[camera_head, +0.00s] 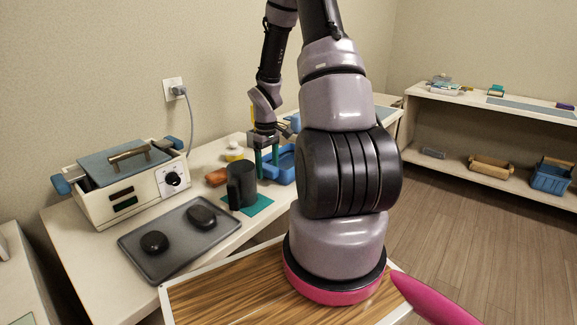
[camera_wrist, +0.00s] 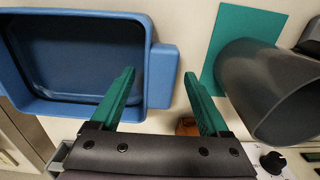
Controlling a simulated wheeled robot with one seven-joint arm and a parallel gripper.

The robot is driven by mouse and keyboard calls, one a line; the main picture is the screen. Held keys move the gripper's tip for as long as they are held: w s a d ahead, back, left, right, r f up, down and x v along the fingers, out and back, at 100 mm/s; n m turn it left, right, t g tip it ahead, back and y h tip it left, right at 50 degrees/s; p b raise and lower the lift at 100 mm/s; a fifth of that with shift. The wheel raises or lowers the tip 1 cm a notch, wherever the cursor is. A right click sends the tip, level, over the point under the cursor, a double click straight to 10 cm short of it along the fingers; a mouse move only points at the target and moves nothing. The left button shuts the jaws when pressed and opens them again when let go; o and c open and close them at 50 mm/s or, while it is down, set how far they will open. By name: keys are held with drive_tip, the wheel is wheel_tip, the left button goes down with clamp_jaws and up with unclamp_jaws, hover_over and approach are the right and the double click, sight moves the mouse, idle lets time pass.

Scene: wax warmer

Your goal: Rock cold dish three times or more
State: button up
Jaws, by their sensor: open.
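A blue rectangular dish (camera_head: 285,175) with raised walls stands on the white table behind the dark mug. I take it for the cold dish. In the wrist view the blue dish (camera_wrist: 25,88) fills the upper left, and its side tab (camera_wrist: 162,76) shows between my fingers. The inside looks dark and its contents cannot be made out. My gripper (camera_head: 267,170) points down beside the dish, with teal fingers apart. In the wrist view my gripper (camera_wrist: 159,76) has a finger on either side of the tab; whether they touch it I cannot tell.
A dark grey mug (camera_head: 241,187) stands on a teal mat (camera_head: 262,205) close to my gripper. A white wax warmer (camera_head: 130,195) with a lid is at left. A grey tray (camera_head: 170,260) holds two dark round items.

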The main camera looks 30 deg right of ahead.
drive_tip(key=shift+r, duration=0.1)
drive_tip(key=shift+r, duration=3.95)
wheel_tip(320, 180, up, 11)
drive_tip(key=s+a+r+m+t+y, duration=0.1)
drive_tip(key=s+a+r+m+t, duration=0.2)
drive_tip(key=s+a+r, duration=0.3)
drive_tip(key=s+a+r+m+t+y, duration=0.1)
drive_tip(key=s+a+r+m+t, duration=0.3)
drive_tip(key=s+a+r, duration=0.3)
drive_tip(key=s+r+m, duration=0.1)
drive_tip(key=s+r, duration=0.3)
drive_tip(key=s, duration=0.2)
drive_tip(key=shift+s+a+r, duration=0.2)
drive_tip(key=shift+s+r, duration=0.05)
drive_tip(key=shift+s, duration=0.05)
